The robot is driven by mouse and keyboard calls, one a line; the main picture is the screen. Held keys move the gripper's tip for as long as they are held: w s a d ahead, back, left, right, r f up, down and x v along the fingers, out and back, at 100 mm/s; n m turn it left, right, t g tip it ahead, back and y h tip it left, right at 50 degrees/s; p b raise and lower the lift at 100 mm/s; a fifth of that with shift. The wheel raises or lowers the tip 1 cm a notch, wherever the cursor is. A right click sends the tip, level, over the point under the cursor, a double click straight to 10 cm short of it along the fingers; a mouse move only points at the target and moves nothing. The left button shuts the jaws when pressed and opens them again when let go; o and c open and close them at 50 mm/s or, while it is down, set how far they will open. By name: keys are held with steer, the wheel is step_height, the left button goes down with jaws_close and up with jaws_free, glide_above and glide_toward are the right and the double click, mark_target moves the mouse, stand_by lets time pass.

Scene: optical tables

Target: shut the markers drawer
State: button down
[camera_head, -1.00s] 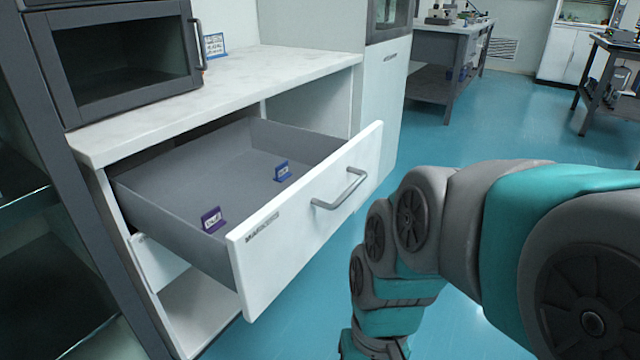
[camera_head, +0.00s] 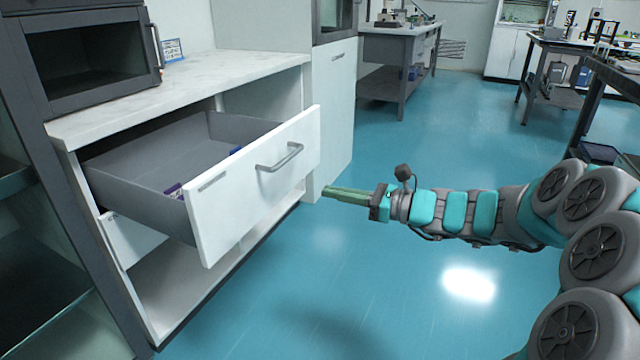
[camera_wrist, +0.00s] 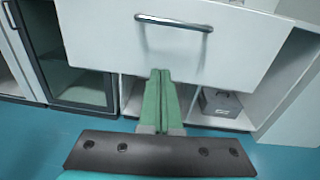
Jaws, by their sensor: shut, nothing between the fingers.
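The open drawer has a white front (camera_head: 240,195) and a grey tray. It sticks out from the cabinet below the white countertop. A metal bar handle (camera_head: 280,157) is on its front; the handle also shows in the wrist view (camera_wrist: 174,22). A small label is on the front, too small to read. Two small purple or blue tags lie inside, mostly hidden by the front. My gripper (camera_head: 326,191) is shut and empty, right of the drawer front and a little below the handle. In the wrist view its green fingers (camera_wrist: 160,74) point at the lower part of the front, under the handle.
A grey box (camera_wrist: 221,103) sits on the open shelf below the drawer. A tall white cabinet (camera_head: 333,110) is right of the drawer. The blue floor in front is clear.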

mark_target(277, 173)
steer(key=shift+m+t, duration=0.5)
steer(key=shift+m, duration=0.1)
steer(key=x, duration=0.4)
steer(key=w+x, duration=0.1)
steer(key=x, duration=0.7)
steer(key=shift+w+d+p, duration=0.1)
steer(key=shift+w+p, duration=0.3)
steer(key=shift+w, duration=0.1)
